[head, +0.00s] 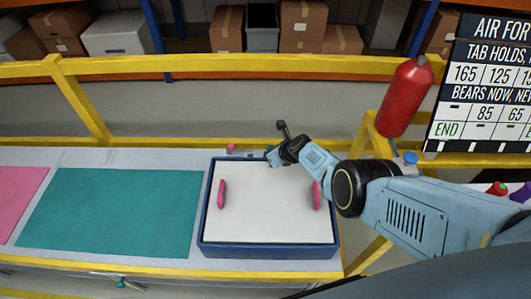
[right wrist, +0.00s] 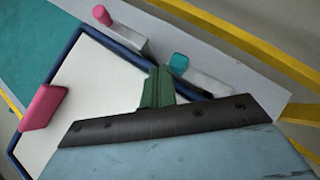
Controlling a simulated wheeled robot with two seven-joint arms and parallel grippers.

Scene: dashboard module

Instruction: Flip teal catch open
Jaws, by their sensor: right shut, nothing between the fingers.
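The teal catch (right wrist: 179,63) is a small rounded teal knob on a pale grey strip at the back rim of the blue tray (head: 204,240). In the head view it is hard to separate from my gripper. My right gripper (head: 274,158) reaches over the tray's back edge. In the right wrist view its green fingers (right wrist: 159,80) are shut and empty, just left of the teal knob. I cannot tell whether they touch it. A matching pink catch (right wrist: 101,15) sits farther along the same rim and shows in the head view (head: 231,148). My left gripper is out of view.
The tray holds a white panel (head: 265,215) with pink handles at left (head: 222,194) and right (head: 316,195). A teal mat (head: 115,215) lies left of it. Yellow rails run behind and in front. A red extinguisher (head: 405,97) and a sign (head: 485,85) stand at right.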

